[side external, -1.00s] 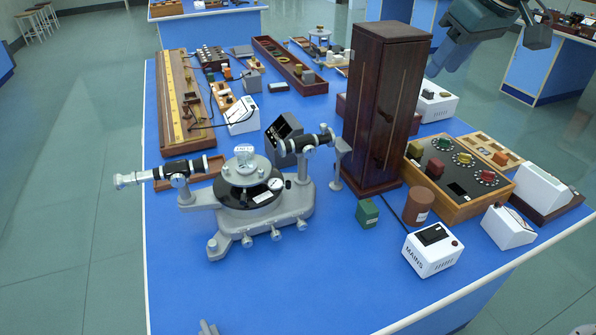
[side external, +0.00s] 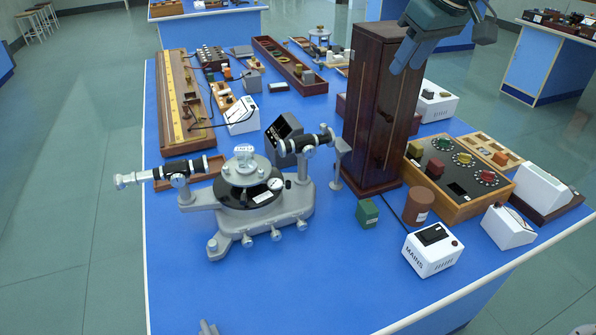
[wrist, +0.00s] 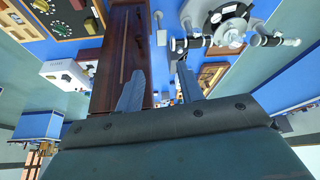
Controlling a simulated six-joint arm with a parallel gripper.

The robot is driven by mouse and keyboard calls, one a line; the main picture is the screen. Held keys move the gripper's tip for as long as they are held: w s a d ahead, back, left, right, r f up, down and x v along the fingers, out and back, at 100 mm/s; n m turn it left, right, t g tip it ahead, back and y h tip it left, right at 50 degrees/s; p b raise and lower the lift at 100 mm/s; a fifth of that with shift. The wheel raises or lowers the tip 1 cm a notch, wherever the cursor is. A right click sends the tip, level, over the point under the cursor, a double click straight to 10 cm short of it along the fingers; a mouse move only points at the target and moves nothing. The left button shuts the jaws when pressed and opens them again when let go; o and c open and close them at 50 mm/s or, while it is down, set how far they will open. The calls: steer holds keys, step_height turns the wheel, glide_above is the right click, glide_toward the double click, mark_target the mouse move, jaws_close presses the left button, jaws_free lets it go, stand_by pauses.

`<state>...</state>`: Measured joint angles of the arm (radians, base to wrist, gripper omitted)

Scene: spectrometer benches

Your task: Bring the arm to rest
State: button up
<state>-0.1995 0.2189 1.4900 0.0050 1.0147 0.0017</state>
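My gripper (side external: 405,68) is at the top right of the side view, in front of the upper part of a tall dark wooden cabinet (side external: 376,120). Its blue-grey fingers point down and look empty. In the wrist view the two fingers of my gripper (wrist: 160,72) stand apart with a clear gap and nothing between them. The cabinet also shows in the wrist view (wrist: 117,60), beside and behind the left finger. Whether the fingers touch the cabinet I cannot tell.
A spectrometer (side external: 250,200) stands on the blue bench (side external: 290,280) left of the cabinet. A green block (side external: 367,213), a brown cylinder (side external: 419,204), a white mains box (side external: 433,250) and a dial box (side external: 460,200) lie to the right. The front left of the bench is mostly clear.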

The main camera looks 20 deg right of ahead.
glide_toward(324, 125)
steer(key=shift+n+g, duration=0.3)
steer(key=shift+n, duration=0.1)
steer(key=x, duration=0.5)
steer(key=shift+w+f, duration=0.3)
steer(key=shift+w, duration=0.05)
stand_by(0.4)
